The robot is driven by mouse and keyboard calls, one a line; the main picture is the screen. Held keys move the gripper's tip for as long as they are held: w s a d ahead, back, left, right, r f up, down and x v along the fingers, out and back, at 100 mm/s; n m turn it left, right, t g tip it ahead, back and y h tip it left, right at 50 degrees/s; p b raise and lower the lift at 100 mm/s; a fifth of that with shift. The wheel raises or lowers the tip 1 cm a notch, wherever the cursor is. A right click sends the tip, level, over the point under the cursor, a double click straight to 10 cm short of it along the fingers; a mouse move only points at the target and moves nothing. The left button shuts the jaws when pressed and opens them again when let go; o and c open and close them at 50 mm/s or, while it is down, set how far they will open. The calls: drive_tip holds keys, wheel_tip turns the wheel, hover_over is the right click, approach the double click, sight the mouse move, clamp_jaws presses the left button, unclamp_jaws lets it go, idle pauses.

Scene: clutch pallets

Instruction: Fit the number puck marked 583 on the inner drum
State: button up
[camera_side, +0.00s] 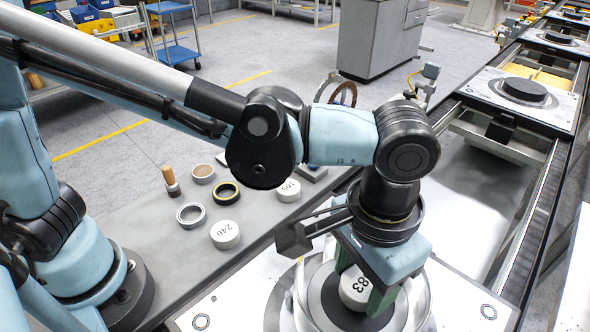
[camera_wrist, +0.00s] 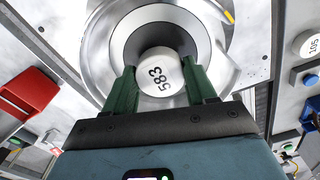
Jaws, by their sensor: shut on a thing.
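The white number puck marked 583 (camera_wrist: 160,74) is between the two green fingers of my gripper (camera_wrist: 163,88), which is shut on it. In the side view the puck (camera_side: 353,290) shows the digits 83, and my gripper (camera_side: 363,292) partly covers it. The puck is over the dark recessed face of the inner drum (camera_wrist: 128,42), inside a shiny metal ring. In the side view the drum (camera_side: 330,306) is partly hidden by my gripper. I cannot tell whether the puck touches the drum.
On the grey bench to the left are a puck marked 246 (camera_side: 225,234), a puck marked 105 (camera_side: 288,190), a metal ring (camera_side: 191,215), a black-and-yellow ring (camera_side: 226,193) and a wooden-handled tool (camera_side: 170,181). A red bin (camera_wrist: 28,92) shows in the wrist view. A conveyor with pallets (camera_side: 525,90) runs along the right.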

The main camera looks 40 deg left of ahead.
sight(362, 282)
drive_tip(key=shift+f, duration=0.45)
drive_tip(key=o, duration=1)
wheel_tip(362, 282, up, 13)
drive_tip(key=w+a+f+n+t+h, duration=0.1)
drive_tip(key=w+a+f+t, duration=0.15)
drive_tip(key=a, duration=0.55)
drive_tip(key=w+a+f+n+t+h, duration=0.1)
drive_tip(key=w+a, duration=0.3)
drive_tip(key=a, duration=0.5)
drive_tip(key=s+a+f+t+y, duration=0.1)
drive_tip(key=a+f+t, duration=0.1)
drive_tip(key=a, duration=0.5)
drive_tip(key=s+a+f+n+t+y, duration=0.1)
drive_tip(key=a+f, duration=0.4)
drive_tip(key=a, duration=0.2)
drive_tip(key=shift+s+t, duration=0.25)
drive_tip(key=shift+t, duration=0.1)
